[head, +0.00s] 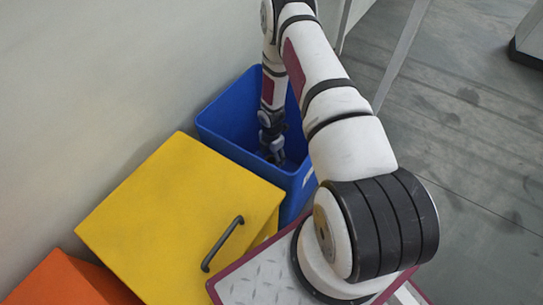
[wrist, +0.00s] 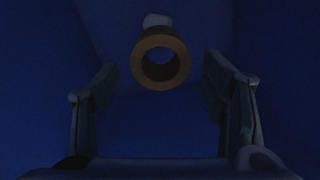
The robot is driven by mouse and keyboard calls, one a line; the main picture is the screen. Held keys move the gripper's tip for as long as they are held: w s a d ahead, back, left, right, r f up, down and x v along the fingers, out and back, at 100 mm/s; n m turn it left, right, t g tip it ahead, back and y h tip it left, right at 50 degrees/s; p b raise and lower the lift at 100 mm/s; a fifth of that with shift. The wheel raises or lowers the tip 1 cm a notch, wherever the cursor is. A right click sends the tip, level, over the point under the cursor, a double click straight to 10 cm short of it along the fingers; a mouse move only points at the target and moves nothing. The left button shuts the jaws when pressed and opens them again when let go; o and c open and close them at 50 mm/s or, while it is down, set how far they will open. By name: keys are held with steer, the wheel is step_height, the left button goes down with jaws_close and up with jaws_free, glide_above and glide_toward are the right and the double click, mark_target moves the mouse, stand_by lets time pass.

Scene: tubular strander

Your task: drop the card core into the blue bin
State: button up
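The blue bin (head: 225,113) stands against the wall in the head view, and my gripper (head: 275,152) reaches down inside it. In the wrist view the dark blue bin wall (wrist: 40,60) surrounds my gripper (wrist: 160,80). Its two fingers are spread wide apart. The card core (wrist: 143,70), a brown ring with an open middle, shows end-on beyond and between the fingertips, with a clear gap on each side. It appears to be inside the bin, loose from the fingers. The core cannot be made out in the head view.
A yellow box (head: 165,215) with a dark handle stands beside the bin, and an orange box (head: 60,282) is at the lower left. A pale wall (head: 90,90) runs along the left. Grey floor (head: 460,150) is open at the right. A small pale patch (wrist: 156,20) shows behind the core.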

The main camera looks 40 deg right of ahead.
stand_by(0.3)
step_height(320, 180, up, 12)
stand_by(0.5)
step_height(320, 180, up, 30)
steer(key=p, duration=2.1)
steer(key=shift+p, duration=0.4)
steer(key=s+a+r+m+t+h+p, duration=0.1)
steer(key=s+a+r+m+p, duration=0.2)
steer(key=r, duration=0.8)
steer(key=s+a+r+m+h, duration=0.1)
steer(key=s+r+m, duration=0.3)
steer(key=r, duration=0.7)
steer(key=s+a+r+m+t+p, duration=0.1)
steer(key=s+a+r+m+p, duration=0.2)
steer(key=r, duration=0.9)
steer(key=s+a+r+m+p, duration=0.1)
steer(key=s+a+r+m, duration=0.2)
steer(key=s, duration=0.4)
steer(key=s+a+r+m+t+y, duration=0.1)
steer(key=s+a+r+m, duration=0.2)
steer(key=s+r, duration=0.2)
steer(key=s+a+r+m+t+y+p, duration=0.1)
steer(key=s+r+m, duration=0.3)
steer(key=s, duration=0.7)
steer(key=shift+a+r+p, duration=0.3)
steer(key=shift+a+r, duration=0.05)
steer(key=shift+a, duration=0.55)
